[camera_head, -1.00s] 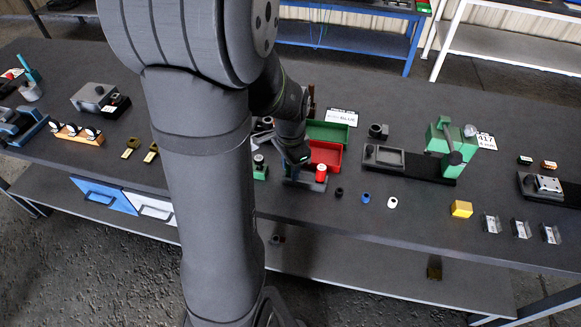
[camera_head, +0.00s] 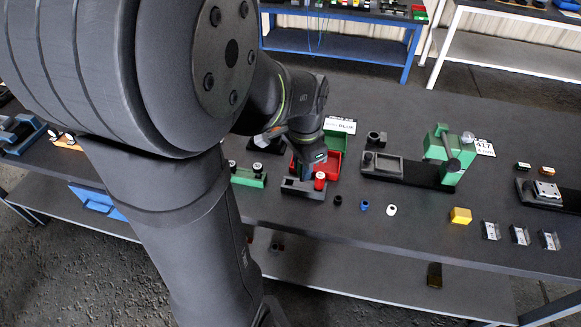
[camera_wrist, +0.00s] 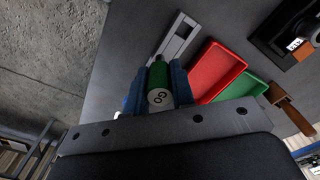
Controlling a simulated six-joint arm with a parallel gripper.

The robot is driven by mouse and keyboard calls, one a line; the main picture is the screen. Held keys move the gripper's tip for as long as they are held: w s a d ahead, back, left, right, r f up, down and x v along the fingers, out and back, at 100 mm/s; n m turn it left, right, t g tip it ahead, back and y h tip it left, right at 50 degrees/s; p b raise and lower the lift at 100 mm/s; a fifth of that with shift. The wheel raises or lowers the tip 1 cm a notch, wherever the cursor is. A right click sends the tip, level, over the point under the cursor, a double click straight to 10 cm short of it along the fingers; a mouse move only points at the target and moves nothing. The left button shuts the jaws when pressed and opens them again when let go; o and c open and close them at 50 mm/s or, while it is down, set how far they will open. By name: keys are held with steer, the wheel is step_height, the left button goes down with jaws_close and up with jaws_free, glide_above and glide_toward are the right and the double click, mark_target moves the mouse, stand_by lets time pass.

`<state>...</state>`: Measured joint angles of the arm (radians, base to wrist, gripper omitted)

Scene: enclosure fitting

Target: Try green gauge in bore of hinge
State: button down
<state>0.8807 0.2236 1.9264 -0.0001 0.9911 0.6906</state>
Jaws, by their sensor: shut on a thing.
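The green gauge (camera_wrist: 157,75) is a cylinder with a white end marked "GO", held between the blue fingers of my gripper (camera_wrist: 158,88) in the wrist view. In the head view my gripper (camera_head: 306,170) is over the dark grey gauge holder (camera_head: 292,187), with the fingers partly hidden by my wrist. The red gauge (camera_head: 320,180), with a pale top, stands at the right end of that holder. I cannot tell for sure which part is the hinge; a small dark part with a round opening (camera_head: 376,139) stands behind the black fixture.
A red tray (camera_head: 331,168) and a green tray (camera_head: 336,140) lie just behind the holder. A green block with knobs (camera_head: 248,178) is left of it. A green clamp fixture (camera_head: 437,150) stands to the right. Small rings and a yellow block (camera_head: 460,215) lie along the front.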

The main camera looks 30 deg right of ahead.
steer(key=s+d+r, duration=0.2)
steer(key=s+r, duration=0.2)
steer(key=s, duration=0.2)
steer(key=w+r+n, duration=0.1)
steer(key=w+n, duration=0.5)
steer(key=w, duration=2.2)
steer(key=shift+r, duration=0.4)
steer(key=shift+f, duration=0.1)
steer(key=shift+f, duration=2.4)
steer(key=shift+f, duration=1.8)
steer(key=shift+r, duration=0.15)
steer(key=shift+r, duration=1.8)
